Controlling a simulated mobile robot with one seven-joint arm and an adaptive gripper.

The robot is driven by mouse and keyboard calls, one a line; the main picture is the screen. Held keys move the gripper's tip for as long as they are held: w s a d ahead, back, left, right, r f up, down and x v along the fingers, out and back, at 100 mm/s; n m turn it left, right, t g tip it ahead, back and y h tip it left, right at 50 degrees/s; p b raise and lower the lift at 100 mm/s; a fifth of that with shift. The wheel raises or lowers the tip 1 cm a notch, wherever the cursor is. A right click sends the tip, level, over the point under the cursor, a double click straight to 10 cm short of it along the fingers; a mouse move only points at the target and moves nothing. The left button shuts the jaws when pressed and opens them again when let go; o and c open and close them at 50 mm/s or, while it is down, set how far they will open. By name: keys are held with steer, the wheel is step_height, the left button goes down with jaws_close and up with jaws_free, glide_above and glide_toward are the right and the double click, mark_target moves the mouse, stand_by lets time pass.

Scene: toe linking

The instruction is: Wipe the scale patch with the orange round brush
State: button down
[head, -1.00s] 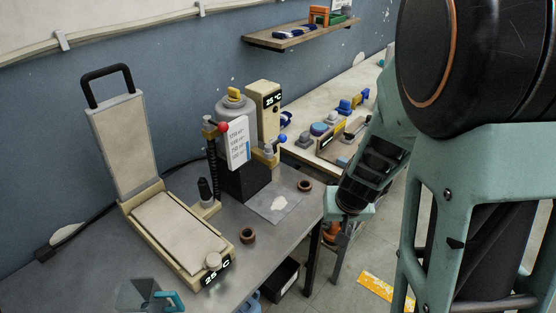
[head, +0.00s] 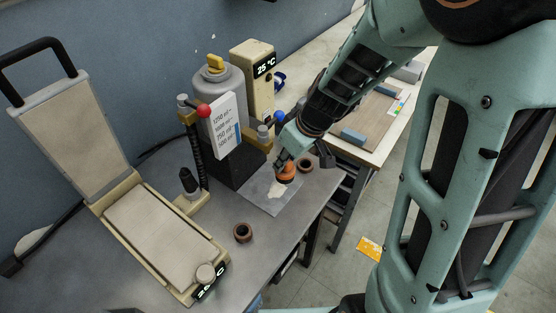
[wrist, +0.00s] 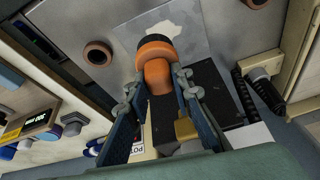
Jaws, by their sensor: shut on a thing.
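My gripper (head: 284,160) is shut on the orange round brush (head: 287,174), with its fingers on both sides of the orange handle. The brush also shows in the wrist view (wrist: 156,62), its dark round head away from my palm. The whitish scale patch (head: 275,190) lies on a grey square sheet (head: 257,194) on the table. In the wrist view the patch (wrist: 187,22) shows just beyond the brush head. The brush is at the patch's right edge in the head view. I cannot tell whether it touches the sheet.
A brown ring (head: 305,165) lies right of the brush, and another ring (head: 242,233) lies nearer the front. A dark block with a bottle (head: 225,90) stands behind the sheet. A cream press-like device (head: 160,235) fills the left of the grey table (head: 270,245).

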mark_target(278, 177)
steer(key=shift+s+a+r+n, duration=0.15)
steer(key=shift+a+r+n, duration=0.1)
steer(key=shift+a+n, duration=0.55)
steer(key=shift+a+y, duration=0.15)
steer(key=shift+y, duration=0.15)
steer(key=shift+f+b, duration=2.05)
steer(key=shift+f, duration=1.3)
steer(key=shift+s+a+r+b, duration=0.1)
steer(key=shift+s+a+b, duration=0.15)
steer(key=shift+s+a, duration=0.35)
steer(key=shift+s+a+r+b, duration=0.1)
steer(key=shift+s+a+b, duration=0.2)
steer(key=shift+s, duration=0.4)
steer(key=shift+f+b, duration=0.3)
